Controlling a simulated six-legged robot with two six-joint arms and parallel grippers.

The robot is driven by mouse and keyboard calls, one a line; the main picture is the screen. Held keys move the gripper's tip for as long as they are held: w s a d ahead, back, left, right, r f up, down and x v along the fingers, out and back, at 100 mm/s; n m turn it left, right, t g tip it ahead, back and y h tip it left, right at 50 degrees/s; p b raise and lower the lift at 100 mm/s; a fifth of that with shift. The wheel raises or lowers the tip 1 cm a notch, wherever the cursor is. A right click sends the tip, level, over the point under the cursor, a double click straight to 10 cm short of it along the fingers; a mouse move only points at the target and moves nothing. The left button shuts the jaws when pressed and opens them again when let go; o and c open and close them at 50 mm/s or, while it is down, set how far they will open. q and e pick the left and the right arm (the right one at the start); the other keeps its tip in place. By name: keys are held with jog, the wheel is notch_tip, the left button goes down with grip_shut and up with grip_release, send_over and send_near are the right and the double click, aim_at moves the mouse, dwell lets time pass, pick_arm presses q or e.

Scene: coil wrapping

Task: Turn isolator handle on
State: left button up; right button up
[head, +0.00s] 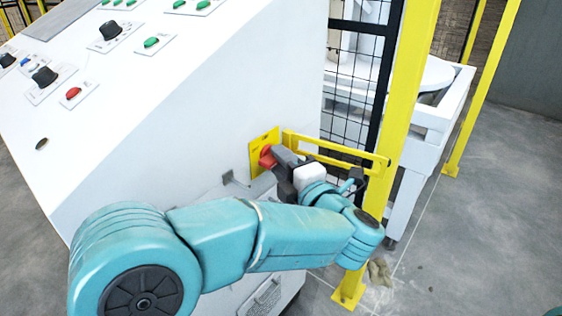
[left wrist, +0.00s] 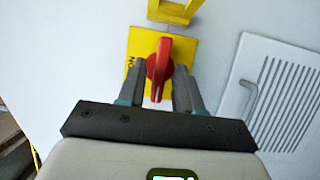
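The red isolator handle (left wrist: 160,68) sits on a yellow plate (left wrist: 133,45) on the side of the white cabinet. In the left wrist view its lever runs nearly up and down, leaning slightly. Dark lettering shows on the plate left of the handle, partly hidden by a finger. My left gripper (left wrist: 160,82) is open, with one finger on each side of the handle; I see gaps beside the lever. In the head view the handle (head: 267,157) shows at the tip of my left gripper (head: 276,159), which partly covers it. My right gripper is not in view.
A yellow bracket (head: 335,150) stands out beside the plate, close to my left wrist. A yellow post (head: 402,100) and black mesh fence (head: 352,75) are to the right. The sloped control panel (head: 105,75) has knobs and buttons. A vent (left wrist: 288,95) is nearby.

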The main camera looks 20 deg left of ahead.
pick_arm(q)
grip_shut()
jog(key=shift+w+d+r+m+g+h+p, duration=0.15)
jog(key=shift+m+g+p, duration=1.6)
jog(key=shift+p, duration=3.55)
jog(key=shift+w+a+r+m+g+h+p, duration=0.15)
jog(key=shift+m+g+p, duration=0.55)
jog(key=shift+m+p, duration=3.35)
jog(key=shift+w+d+r+m+g+h+p, duration=0.15)
jog(key=shift+m+g+p, duration=1)
jog(key=shift+p, duration=5.4)
